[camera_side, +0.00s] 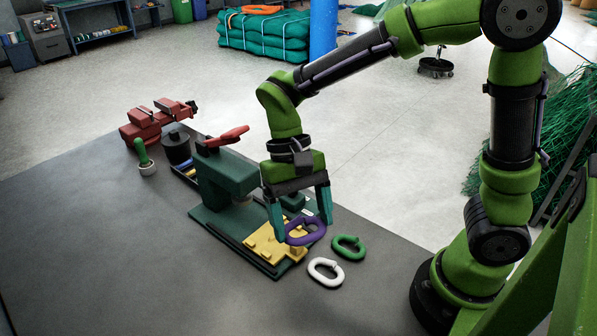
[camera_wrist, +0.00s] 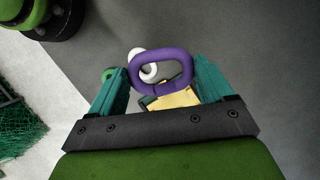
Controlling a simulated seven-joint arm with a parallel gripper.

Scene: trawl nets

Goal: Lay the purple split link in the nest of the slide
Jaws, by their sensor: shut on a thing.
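My gripper (camera_side: 304,222) is shut on the purple split link (camera_side: 306,232), with one teal finger at each side of it. In the wrist view the purple link (camera_wrist: 161,54) spans between the two fingers of my gripper (camera_wrist: 160,82). The link appears held above the yellow slide (camera_side: 272,247), at its right end in the side view. The slide lies on the green press base (camera_side: 210,222). In the wrist view the slide (camera_wrist: 172,100) is partly hidden by the link and my gripper. The nest cannot be made out clearly.
A green link (camera_side: 348,247) and a white link (camera_side: 325,272) lie on the grey table right of the press. The press (camera_side: 228,172) with its red handle stands left of my gripper. A red vise (camera_side: 155,122) and a green-handled brush (camera_side: 145,160) are farther back.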

